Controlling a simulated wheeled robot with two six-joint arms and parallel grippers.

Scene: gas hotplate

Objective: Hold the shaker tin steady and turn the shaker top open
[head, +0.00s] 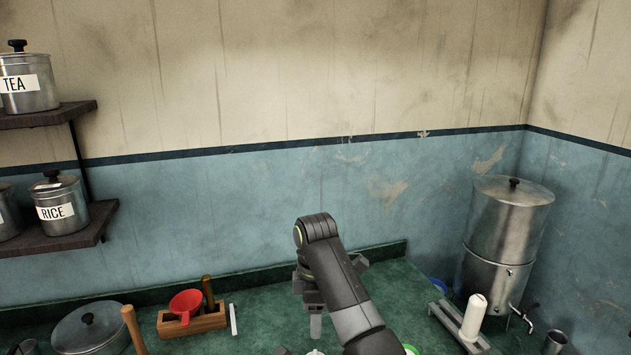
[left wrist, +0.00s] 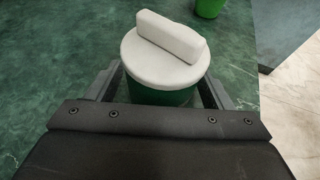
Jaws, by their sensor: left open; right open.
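The shaker tin (left wrist: 160,96) is dark green and stands upright on the green counter in the left wrist view. Its white round shaker top (left wrist: 150,62) has a raised bar across it and sits on the tin. My left gripper (left wrist: 162,88) is open, with one finger on each side of the tin; contact cannot be told. In the head view my right gripper (head: 315,312) is open, pointing down over the counter. A small white patch shows below it at the bottom edge, perhaps the shaker top. Most of the tin is out of that view.
A green cup (left wrist: 210,7) stands beyond the tin. A wooden block with a red funnel (head: 186,303), a lidded pot (head: 88,330) and a white bottle (head: 473,317) stand on the counter (head: 262,310). A metal urn (head: 507,232) is at the right, by the wall.

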